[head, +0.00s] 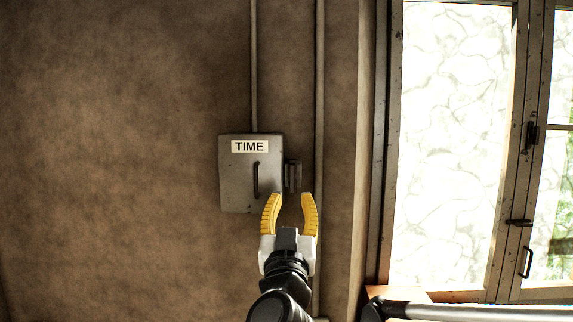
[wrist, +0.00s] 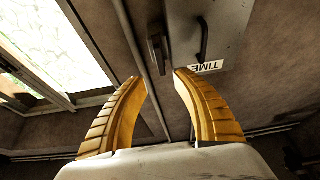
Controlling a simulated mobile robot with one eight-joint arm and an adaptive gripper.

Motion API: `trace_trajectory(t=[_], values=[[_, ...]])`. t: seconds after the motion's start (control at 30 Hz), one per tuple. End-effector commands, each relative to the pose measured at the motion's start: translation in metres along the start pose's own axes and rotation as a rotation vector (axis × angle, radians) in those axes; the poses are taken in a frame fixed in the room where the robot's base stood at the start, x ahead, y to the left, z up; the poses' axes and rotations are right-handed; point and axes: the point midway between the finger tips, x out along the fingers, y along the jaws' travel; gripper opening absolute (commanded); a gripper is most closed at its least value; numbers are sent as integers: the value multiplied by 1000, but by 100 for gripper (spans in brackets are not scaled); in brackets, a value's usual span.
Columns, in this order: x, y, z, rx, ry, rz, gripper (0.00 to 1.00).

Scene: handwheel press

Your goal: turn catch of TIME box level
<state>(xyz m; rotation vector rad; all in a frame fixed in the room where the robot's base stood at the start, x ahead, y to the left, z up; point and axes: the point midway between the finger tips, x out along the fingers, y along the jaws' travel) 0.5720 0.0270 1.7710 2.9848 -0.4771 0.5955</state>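The grey TIME box (head: 234,186) hangs on the brown wall, with a white TIME label and a dark upright handle (head: 256,180) on its door. The catch (head: 293,176) is a dark piece at the box's right side and stands upright. My gripper (head: 290,200) is open and empty, just below the catch in the head view. In the wrist view the box (wrist: 228,25) appears upside down, and the catch (wrist: 156,50) shows beyond the gap between the yellow fingers (wrist: 158,78). No contact with the catch shows.
A thin pipe (head: 254,70) runs up from the box top. Another upright pipe (head: 320,90) runs close to the right of the catch. A bright window (head: 455,140) with a worn frame is at the right. The wall left of the box is clear.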

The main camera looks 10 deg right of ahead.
Motion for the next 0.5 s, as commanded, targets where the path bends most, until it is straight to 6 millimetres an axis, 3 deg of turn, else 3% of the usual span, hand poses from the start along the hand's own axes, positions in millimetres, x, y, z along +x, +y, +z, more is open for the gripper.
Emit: trace_trajectory(t=[0.3, 0.5], values=[[64, 1, -1, -1, 0, 0, 34], [89, 0, 0, 0, 0, -1, 34]])
